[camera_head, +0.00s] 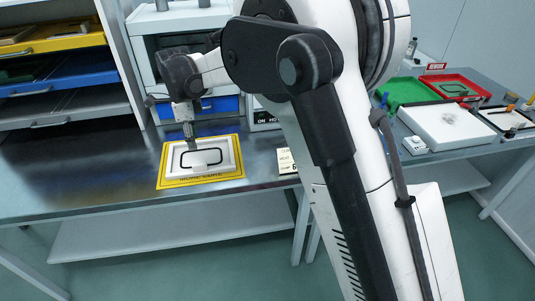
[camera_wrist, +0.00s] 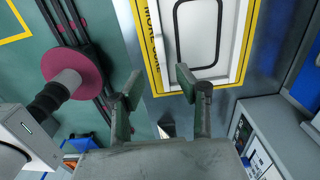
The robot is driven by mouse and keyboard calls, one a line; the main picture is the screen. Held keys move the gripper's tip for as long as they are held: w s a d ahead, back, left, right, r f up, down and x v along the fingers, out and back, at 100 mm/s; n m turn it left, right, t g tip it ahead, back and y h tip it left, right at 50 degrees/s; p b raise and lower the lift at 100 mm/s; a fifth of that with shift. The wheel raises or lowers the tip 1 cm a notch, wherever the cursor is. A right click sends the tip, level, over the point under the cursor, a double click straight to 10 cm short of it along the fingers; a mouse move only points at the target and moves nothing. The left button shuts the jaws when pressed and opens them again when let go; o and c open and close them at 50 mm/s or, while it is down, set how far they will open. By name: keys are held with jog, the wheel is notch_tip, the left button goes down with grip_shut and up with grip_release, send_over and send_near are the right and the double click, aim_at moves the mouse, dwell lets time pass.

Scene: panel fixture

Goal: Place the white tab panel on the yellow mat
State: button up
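The white tab panel (camera_head: 222,151) lies flat on the yellow mat (camera_head: 171,184) on the dark metal bench, with yellow border showing around it. A black rounded outline runs over its face. In the wrist view, part of the panel (camera_wrist: 226,42) and the mat's yellow, lettered border (camera_wrist: 148,43) show at the top. My gripper (camera_head: 188,138) is above the panel's far left part in the head view. In the wrist view, my gripper (camera_wrist: 160,80) has its two fingers spread, with nothing between them. The panel's far end is cut off in the wrist view.
A rack with yellow, blue and grey trays (camera_head: 65,73) stands at the left. A cabinet with a blue drawer (camera_head: 219,105) is behind the mat. A small sign (camera_head: 287,161) stands right of the mat. Green (camera_head: 404,91) and red trays (camera_head: 455,85) lie farther right. Bare bench lies left of the mat.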

jog(key=s+d+r+n+t, duration=0.1)
jog(key=s+d+r+n, duration=0.15)
jog(key=d+r, duration=0.4)
jog(key=s+d+r+n+t+y, duration=0.1)
jog(key=s+d+r+n, duration=0.2)
jog(key=d, duration=0.6)
jog(key=s+d+r+n+t, duration=0.15)
jog(key=s+d+r, duration=0.25)
jog(key=d, duration=0.4)
jog(key=s+d+f+n+t, duration=0.1)
jog(key=s+d+n, duration=0.3)
jog(key=s+d, duration=0.4)
jog(key=s+d+f+n+t+h, duration=0.1)
jog(key=s+d+f+n+t, duration=0.1)
jog(key=s+d+n, duration=0.3)
jog(key=s+d, duration=0.4)
jog(key=s, duration=0.3)
jog(key=shift+s+f, duration=0.3)
jog(key=shift+f, duration=0.05)
